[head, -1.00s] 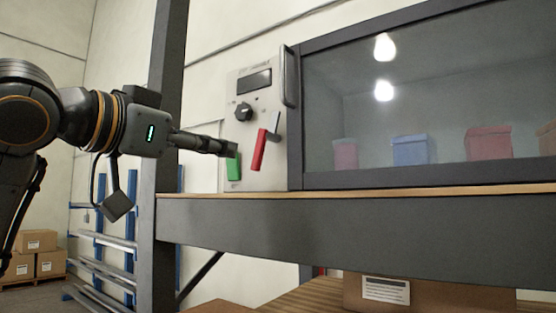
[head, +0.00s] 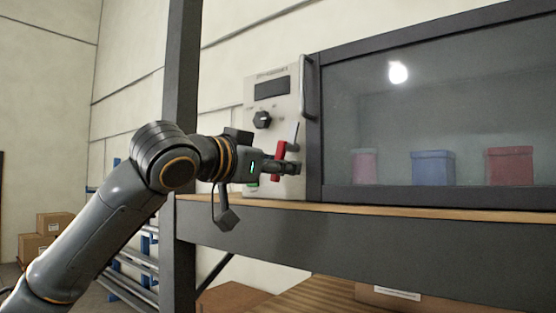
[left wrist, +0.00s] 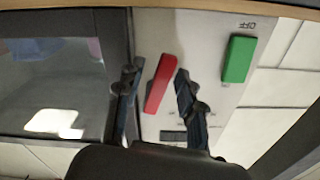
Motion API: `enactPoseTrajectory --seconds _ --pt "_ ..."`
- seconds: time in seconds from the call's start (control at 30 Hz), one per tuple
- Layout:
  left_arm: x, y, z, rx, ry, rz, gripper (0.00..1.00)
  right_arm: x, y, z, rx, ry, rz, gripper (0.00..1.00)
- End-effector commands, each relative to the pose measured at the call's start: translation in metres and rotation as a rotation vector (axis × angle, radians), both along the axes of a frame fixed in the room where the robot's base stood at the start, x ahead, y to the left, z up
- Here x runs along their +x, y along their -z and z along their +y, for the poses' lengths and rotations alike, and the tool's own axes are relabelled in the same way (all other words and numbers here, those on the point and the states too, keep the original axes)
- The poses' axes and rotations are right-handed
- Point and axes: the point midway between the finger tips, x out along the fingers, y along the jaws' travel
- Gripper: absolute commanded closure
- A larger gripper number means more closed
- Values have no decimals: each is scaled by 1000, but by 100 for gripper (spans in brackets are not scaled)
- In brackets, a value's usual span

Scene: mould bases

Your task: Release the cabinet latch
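The cabinet (head: 312,135) has a glass front and a pale control panel (head: 284,92) at its left side. The panel carries a red lever (head: 278,152) and a green lever (head: 253,184), mostly hidden behind my gripper. My left gripper (head: 293,158) is at the red lever. In the left wrist view, which looks upside down, the red lever (left wrist: 160,83) lies between the two spread fingers of my left gripper (left wrist: 155,84), with gaps visible on both sides. The green lever (left wrist: 239,58) is outside the fingers. My right gripper is not in view.
A dark knob (head: 263,119) and a display (head: 272,88) sit above the levers. A door handle (head: 309,88) runs along the cabinet edge. A grey post (head: 182,70) stands left, behind my arm. Coloured boxes (head: 433,168) show behind the glass. The wooden shelf (head: 400,210) lies below.

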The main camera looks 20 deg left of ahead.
Motion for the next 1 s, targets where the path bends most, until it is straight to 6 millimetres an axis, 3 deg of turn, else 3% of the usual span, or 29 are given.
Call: enactPoseTrajectory --seconds 0.13,0.33,0.57,0.8,1.0 --pt "0 1 0 0 0 1 62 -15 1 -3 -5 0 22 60" --pt "0 0 0 0 0 1 100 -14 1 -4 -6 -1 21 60" --pt "-1 2 -2 -25 2 10 100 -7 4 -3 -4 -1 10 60" --pt "-3 3 -8 -223 2 80 100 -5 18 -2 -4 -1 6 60" --pt "-4 0 -8 -266 -1 96 100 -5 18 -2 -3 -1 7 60"
